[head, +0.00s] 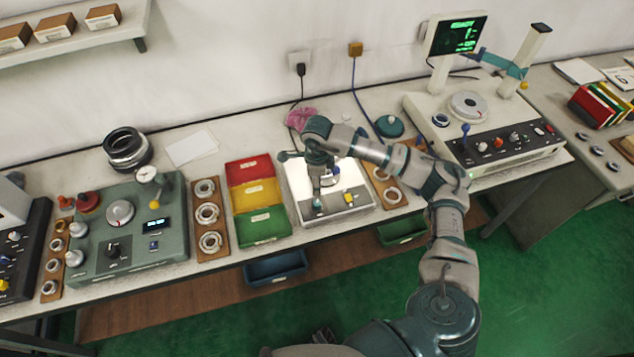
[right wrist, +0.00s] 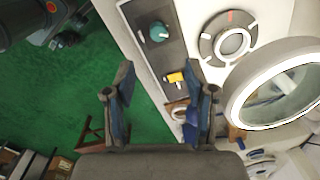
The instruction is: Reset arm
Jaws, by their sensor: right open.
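My right arm comes in from the lower right in the head view and bends over the bench. Green floor and a pale edge show through the gap. A grey ring (right wrist: 228,38) and a large pale rim (right wrist: 275,85) lie to the right of the fingers there. My left gripper is not in view.
Red (head: 248,170), yellow (head: 255,193) and green (head: 262,226) bins stand left of the tray. A board with bearing rings (head: 207,213) lies farther left, beside a green console (head: 125,230). A pale machine with a screen (head: 480,140) stands at the right.

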